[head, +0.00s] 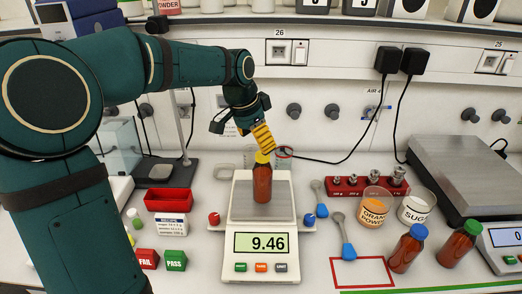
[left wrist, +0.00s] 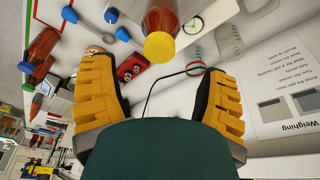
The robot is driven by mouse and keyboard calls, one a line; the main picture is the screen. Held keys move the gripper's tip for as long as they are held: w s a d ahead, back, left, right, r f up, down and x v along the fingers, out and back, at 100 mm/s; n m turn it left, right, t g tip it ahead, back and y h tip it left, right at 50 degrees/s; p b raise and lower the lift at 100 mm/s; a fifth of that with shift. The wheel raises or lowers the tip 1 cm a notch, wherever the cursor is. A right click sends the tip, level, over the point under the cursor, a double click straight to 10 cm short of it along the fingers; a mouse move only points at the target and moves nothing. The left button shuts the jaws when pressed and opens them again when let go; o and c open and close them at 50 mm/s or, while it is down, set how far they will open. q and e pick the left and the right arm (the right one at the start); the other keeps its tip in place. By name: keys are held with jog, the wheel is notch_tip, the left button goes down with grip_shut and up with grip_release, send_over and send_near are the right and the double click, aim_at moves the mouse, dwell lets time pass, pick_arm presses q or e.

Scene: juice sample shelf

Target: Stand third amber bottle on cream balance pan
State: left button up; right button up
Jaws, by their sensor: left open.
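An amber bottle with a yellow cap (head: 262,182) stands upright on the pan (head: 240,207) of the balance, whose display reads 9.46. My left gripper (head: 266,146) is just above and behind the yellow cap. In the left wrist view its two yellow fingers (left wrist: 160,92) are spread apart, and the yellow-capped bottle (left wrist: 159,20) lies beyond the fingertips, with nothing between them. An amber bottle with a blue cap (head: 406,250) and one with a green cap (head: 459,243) stand at the right on the bench. My right gripper is not in view.
A red tray (head: 168,201) and FAIL and PASS blocks (head: 174,260) are at the left. A red-outlined area (head: 361,272) is empty.

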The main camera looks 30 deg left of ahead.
pick_arm(q)
jog(key=shift+v, duration=1.95)
